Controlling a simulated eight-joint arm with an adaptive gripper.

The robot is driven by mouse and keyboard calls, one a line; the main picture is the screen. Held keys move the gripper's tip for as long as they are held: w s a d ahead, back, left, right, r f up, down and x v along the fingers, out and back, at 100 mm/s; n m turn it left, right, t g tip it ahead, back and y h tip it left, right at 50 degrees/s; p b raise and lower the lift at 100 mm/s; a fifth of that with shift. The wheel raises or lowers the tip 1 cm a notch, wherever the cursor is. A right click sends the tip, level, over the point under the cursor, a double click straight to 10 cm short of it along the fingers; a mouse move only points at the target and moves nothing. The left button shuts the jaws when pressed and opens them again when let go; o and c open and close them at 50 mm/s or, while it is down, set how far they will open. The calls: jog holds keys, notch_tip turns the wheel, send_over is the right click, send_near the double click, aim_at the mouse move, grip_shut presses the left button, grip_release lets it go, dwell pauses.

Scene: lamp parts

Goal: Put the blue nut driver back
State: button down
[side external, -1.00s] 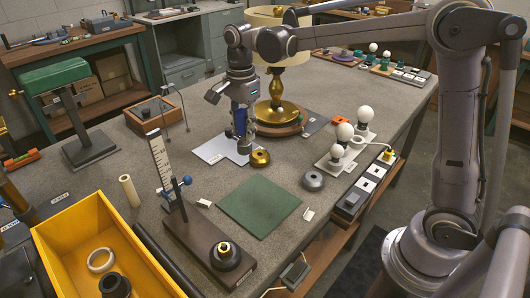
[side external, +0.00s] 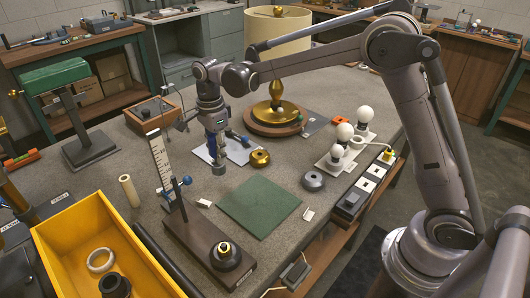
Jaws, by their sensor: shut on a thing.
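My gripper (side external: 216,163) is shut on the blue nut driver (side external: 211,146). Only a narrow blue part of the driver shows, upright between the fingers; the rest is hidden by the gripper. The gripper points down over the front left part of the pale mat (side external: 241,155). I cannot tell whether the driver's lower end touches anything.
A small dark blue item (side external: 238,137) lies on the mat. A brass ring (side external: 260,158) and the lamp with its round wooden base (side external: 272,128) stand right of the gripper. A ruler stand (side external: 160,160), a green mat (side external: 259,207) and bulbs (side external: 345,131) are nearby.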

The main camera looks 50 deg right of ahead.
jog(key=shift+a+f, duration=0.2)
jog(key=shift+f, duration=1.9)
jog(key=shift+f, duration=0.15)
jog(key=c, duration=1)
grip_release()
jog(key=shift+o, duration=0.2)
